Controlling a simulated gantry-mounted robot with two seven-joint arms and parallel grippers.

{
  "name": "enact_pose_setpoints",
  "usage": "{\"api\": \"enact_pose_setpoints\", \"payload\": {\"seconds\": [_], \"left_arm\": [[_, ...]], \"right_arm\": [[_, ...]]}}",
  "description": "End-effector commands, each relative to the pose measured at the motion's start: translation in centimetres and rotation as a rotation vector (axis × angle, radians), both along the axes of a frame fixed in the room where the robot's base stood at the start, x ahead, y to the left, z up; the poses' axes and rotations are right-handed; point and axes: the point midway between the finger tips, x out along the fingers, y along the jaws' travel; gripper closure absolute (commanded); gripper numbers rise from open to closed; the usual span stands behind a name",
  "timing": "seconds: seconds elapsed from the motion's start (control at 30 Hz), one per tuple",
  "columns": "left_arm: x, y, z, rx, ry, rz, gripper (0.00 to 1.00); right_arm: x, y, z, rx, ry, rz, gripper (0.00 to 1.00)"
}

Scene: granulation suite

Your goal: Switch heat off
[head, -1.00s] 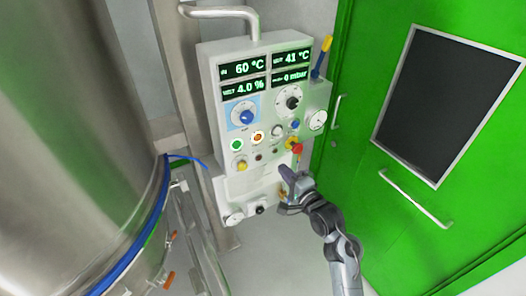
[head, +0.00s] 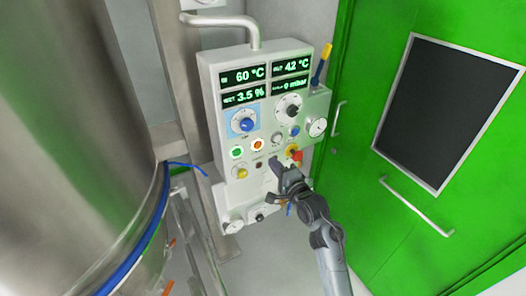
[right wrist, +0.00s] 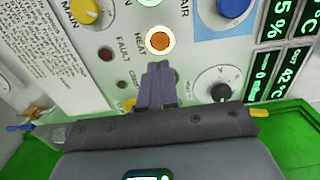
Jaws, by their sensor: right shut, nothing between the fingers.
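The heat button (head: 258,145) is a glowing orange round button with a white rim on the grey control panel (head: 209,112). In the right wrist view the lit button (right wrist: 159,41) sits beside the label HEAT. My right gripper (head: 275,164) is shut and empty, in front of the panel, below and right of the button in the head view. In the right wrist view its closed fingertips (right wrist: 158,68) lie just below the button; a small gap shows in the picture, and contact cannot be told. My left gripper is not in view.
A lit green button (head: 236,153) is left of the heat button. A blue knob (head: 246,125), a black dial (head: 289,108) and a red-orange button (head: 296,155) are close by. A yellow MAIN knob (right wrist: 86,11) shows too. A steel vessel (head: 70,120) stands left, a green door (head: 470,190) right.

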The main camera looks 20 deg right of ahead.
Motion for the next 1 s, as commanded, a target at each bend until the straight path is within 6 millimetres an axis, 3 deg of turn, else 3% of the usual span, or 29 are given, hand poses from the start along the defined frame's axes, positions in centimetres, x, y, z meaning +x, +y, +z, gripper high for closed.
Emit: {"api": "enact_pose_setpoints", "payload": {"seconds": [0.2,0.4,0.63,1.0], "left_arm": [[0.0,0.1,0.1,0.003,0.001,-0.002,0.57],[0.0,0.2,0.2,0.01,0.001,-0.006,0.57],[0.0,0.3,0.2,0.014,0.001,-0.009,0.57],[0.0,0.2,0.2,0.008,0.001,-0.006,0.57]], "right_arm": [[3.9,0.7,0.1,0.0,0.0,0.002,1.0],[6.3,1.0,0.1,-0.002,0.001,0.0,1.0],[7.7,1.2,0.0,0.0,0.001,0.0,1.0],[8.0,1.3,0.0,0.0,0.001,0.0,1.0]]}}
